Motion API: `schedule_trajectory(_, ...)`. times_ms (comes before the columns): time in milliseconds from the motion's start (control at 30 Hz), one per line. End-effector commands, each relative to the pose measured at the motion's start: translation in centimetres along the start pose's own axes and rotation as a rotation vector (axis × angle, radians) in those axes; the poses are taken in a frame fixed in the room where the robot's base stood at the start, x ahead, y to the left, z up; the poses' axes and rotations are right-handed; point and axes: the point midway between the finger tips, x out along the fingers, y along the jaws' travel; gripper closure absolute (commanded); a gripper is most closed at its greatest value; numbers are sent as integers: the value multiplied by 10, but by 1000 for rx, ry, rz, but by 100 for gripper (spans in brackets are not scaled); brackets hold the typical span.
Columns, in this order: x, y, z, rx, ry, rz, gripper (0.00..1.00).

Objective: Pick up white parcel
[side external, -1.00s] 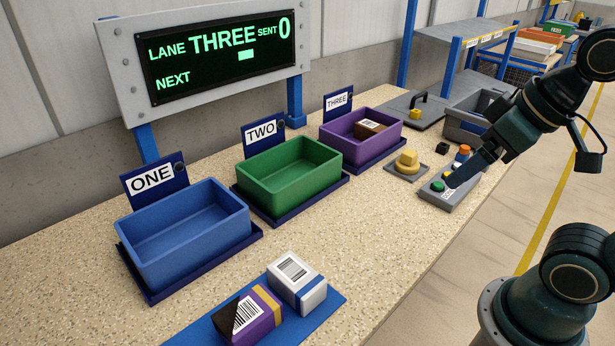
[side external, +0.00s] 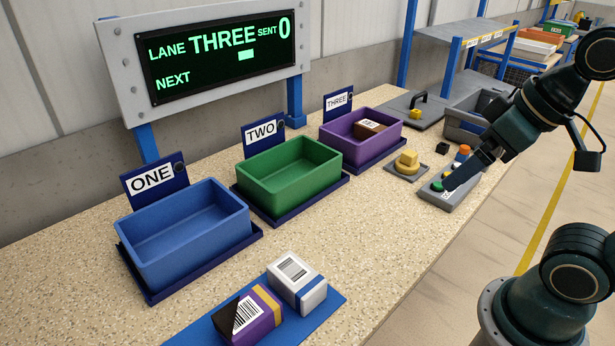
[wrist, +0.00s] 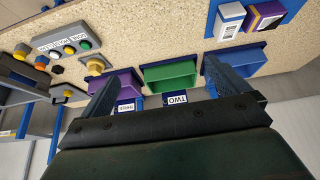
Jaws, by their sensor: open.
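The white parcel (side external: 297,281) has a barcode label on top and a blue band. It lies on a blue mat (side external: 328,302) at the front of the bench, beside a purple parcel (side external: 247,316). The white parcel also shows at the top of the wrist view (wrist: 228,22). My gripper (side external: 452,186) is over the button box (side external: 455,196) at the right of the bench, well away from the white parcel. In the wrist view its two fingers (wrist: 166,86) are spread apart with nothing between them.
Blue bin ONE (side external: 190,262), green bin TWO (side external: 290,192) and purple bin THREE (side external: 350,148) stand in a row. A brown parcel (side external: 368,128) lies in bin THREE. The screen (side external: 218,48) reads LANE THREE, SENT 0, NEXT. A yellow knob (side external: 406,160) stands near the button box.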

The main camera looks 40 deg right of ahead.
Motion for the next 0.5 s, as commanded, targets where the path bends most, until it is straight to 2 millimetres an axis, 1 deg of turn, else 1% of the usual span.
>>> schedule_trajectory(167,4,-5,-10,-70,-26,-13,0)
schedule_trajectory(267,8,-11,-20,-145,-50,-27,0)
schedule_trajectory(500,25,-33,-50,-392,-123,-76,0)
